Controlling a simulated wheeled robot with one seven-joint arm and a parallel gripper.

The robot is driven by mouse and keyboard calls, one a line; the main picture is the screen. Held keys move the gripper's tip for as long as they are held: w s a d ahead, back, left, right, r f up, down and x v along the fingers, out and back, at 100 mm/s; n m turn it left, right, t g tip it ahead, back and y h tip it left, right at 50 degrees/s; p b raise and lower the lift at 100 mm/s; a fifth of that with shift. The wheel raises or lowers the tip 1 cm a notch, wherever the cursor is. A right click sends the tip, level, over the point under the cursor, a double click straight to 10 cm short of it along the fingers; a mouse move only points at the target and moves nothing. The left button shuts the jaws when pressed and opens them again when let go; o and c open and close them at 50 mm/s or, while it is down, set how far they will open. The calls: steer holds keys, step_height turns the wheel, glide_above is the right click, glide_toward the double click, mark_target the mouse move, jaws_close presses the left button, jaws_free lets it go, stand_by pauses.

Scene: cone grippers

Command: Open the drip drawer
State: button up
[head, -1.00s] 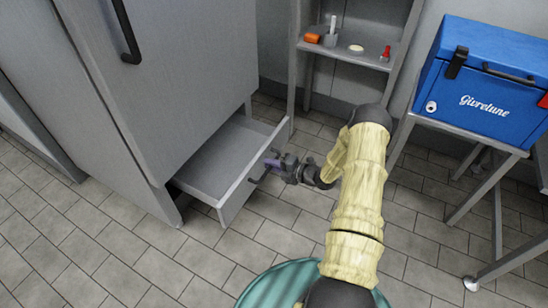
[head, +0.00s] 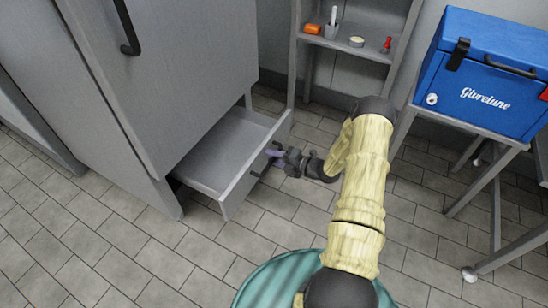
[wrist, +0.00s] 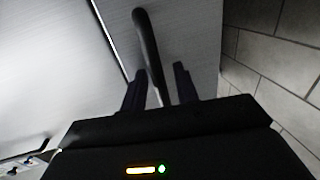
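The drip drawer (head: 222,152) is a grey drawer low in the tall grey cabinet, pulled well out and empty inside. Its front panel (head: 256,164) carries a black bar handle (wrist: 148,50). My gripper (wrist: 160,85) is at this handle, with one dark finger on each side of it. The fingers look spread, with a gap at least on the right of the bar. In the head view my gripper (head: 276,156) reaches the drawer front from the right, and its fingertips are small there.
The cabinet door (head: 165,75) above is shut, with a black handle (head: 128,30). A grey shelf (head: 345,45) with small items stands behind. A blue cooler (head: 485,80) sits on a metal stand at right. Tiled floor is clear in front of the drawer.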

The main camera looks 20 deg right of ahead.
steer(key=p+v, duration=0.6)
steer(key=v, duration=1.1)
